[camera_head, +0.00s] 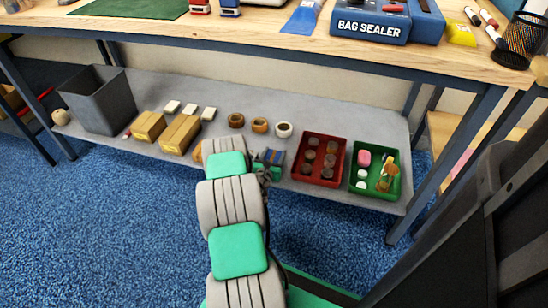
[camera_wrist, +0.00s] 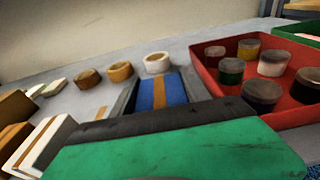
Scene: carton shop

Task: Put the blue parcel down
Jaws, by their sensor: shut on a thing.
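The blue parcel with an orange stripe (camera_wrist: 146,95) is between the dark fingers of my gripper (camera_wrist: 160,92) in the wrist view. My gripper is shut on it. In the head view a small part of the blue parcel (camera_head: 277,156) shows past my wrist, at the grey lower shelf (camera_head: 225,95), left of the red tray. My arm hides most of my gripper (camera_head: 268,170) there. I cannot tell whether the parcel's underside touches the shelf.
The red tray (camera_head: 301,174) with several round jars is close on the right, then a green tray (camera_head: 397,185). Tape rolls (camera_head: 260,125) lie behind. Cartons (camera_head: 180,134) and a grey bin (camera_head: 105,100) stand left. The tabletop (camera_head: 270,32) overhangs the shelf.

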